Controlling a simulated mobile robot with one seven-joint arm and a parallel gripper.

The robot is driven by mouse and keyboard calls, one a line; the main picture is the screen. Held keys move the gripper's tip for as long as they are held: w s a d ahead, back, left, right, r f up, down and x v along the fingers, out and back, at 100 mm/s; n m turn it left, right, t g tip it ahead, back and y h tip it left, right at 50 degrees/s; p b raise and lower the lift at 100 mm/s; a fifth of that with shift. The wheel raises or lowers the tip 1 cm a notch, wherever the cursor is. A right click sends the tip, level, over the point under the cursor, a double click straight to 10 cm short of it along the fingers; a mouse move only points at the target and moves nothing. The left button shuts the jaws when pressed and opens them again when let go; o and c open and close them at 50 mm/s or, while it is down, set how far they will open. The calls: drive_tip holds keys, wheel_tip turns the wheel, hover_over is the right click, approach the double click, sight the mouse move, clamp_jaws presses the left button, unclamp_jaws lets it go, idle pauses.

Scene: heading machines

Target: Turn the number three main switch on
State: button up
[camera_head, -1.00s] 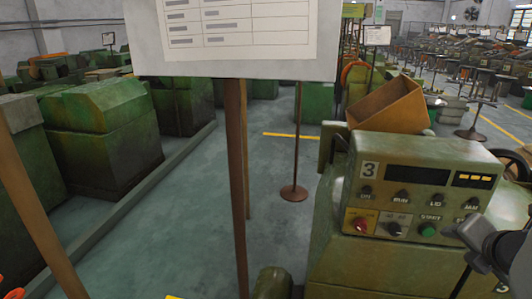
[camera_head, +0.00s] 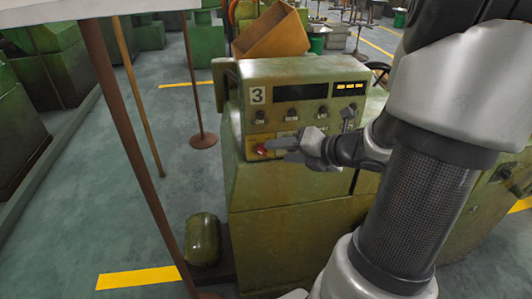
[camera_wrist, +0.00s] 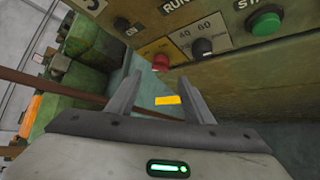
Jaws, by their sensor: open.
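The number 3 machine's green control panel (camera_head: 290,122) faces me, with a "3" plate (camera_head: 258,95) at its upper left. A red knob (camera_head: 262,149) sits at the panel's lower left. My gripper (camera_head: 282,150) is open, just right of the knob in the head view. In the wrist view the red knob (camera_wrist: 161,63) appears just beyond and between the tips of my open gripper (camera_wrist: 160,82). I cannot tell whether they touch. The knob's exact setting is too small to read.
A black knob (camera_wrist: 201,47) and a green button (camera_wrist: 265,20) are right of the red knob. A sign post (camera_head: 140,150) stands at left. Open floor (camera_head: 110,220) is at left.

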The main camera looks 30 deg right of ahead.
sight(264, 152)
drive_tip(key=x, duration=0.7)
drive_tip(key=shift+b, duration=0.4)
drive_tip(key=c, duration=1)
drive_tip(key=shift+c, duration=0.2)
